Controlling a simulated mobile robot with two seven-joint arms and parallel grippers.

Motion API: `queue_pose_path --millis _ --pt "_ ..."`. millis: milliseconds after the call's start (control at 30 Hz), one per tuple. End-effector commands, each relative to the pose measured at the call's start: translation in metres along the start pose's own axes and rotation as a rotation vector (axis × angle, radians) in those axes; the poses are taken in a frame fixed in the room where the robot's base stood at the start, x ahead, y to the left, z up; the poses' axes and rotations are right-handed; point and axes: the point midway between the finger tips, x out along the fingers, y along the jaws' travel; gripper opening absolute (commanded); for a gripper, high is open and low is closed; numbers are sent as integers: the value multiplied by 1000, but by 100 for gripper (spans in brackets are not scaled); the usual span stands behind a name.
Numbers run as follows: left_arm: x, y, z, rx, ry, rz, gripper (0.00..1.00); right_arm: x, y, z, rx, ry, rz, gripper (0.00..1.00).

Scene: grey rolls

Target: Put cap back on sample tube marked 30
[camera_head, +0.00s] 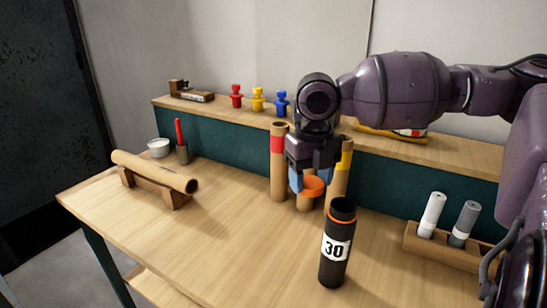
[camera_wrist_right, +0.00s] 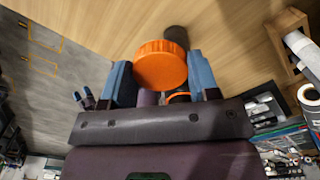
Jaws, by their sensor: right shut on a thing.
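The sample tube marked 30 (camera_head: 334,268) is a black cylinder with a white label and an orange ring near its top. It stands upright and uncapped near the front middle of the table in the head view. My right gripper (camera_head: 309,178) is shut on the orange cap (camera_head: 315,187), up and to the left of the tube in the picture and apart from it. In the right wrist view the cap (camera_wrist_right: 160,65) sits between the blue fingers of my right gripper (camera_wrist_right: 161,82). An orange ring (camera_wrist_right: 180,98) shows partly behind it.
Brown cardboard tubes, one with a red band (camera_head: 278,145), stand behind my right gripper. A wooden rack (camera_head: 440,247) with white and grey rolls is at right. A cardboard roll (camera_head: 153,171) lies on a cradle at left. The table's front left is clear.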

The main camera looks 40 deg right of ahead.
Motion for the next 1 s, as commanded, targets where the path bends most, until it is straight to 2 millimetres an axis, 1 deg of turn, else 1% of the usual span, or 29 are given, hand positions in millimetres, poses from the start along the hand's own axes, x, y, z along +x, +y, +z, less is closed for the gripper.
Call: queue_pose_path --millis 200,533,767,1000 --pt "0 0 0 0 0 0 88 11 9 -6 322 -1 4 33" --pt "0 0 0 0 1 1 88 26 28 -15 770 0 3 33" --pt "0 1 0 0 1 2 88 34 46 -22 1078 1 4 33" --pt "0 1 0 0 0 3 88 42 70 -30 1408 1 4 33"
